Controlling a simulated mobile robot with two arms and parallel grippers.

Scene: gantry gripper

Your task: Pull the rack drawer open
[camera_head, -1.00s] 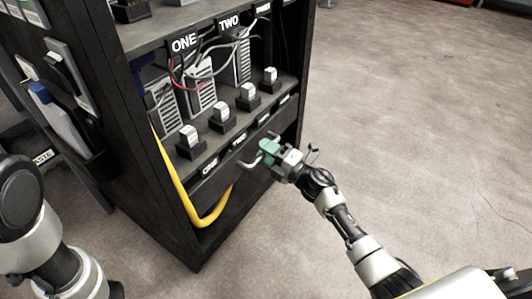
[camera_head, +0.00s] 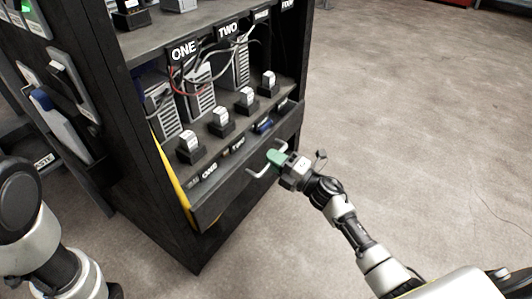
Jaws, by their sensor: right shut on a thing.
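The black rack (camera_head: 150,215) stands at the left and centre of the head view. Its drawer (camera_head: 222,195) sticks out a little from the front, below the shelf. Labels and a blue item show inside its opening. A pale bar handle (camera_head: 256,174) is on the drawer front. My right gripper (camera_head: 276,158), with green fingertips, is shut on the handle. Its arm comes in from the lower right. Part of the handle is hidden by the fingers. My left arm shows at the lower left, but its gripper is out of view.
Several small devices stand on the shelf above the drawer, with wires and white units behind. The floor (camera_head: 410,110) to the right is clear.

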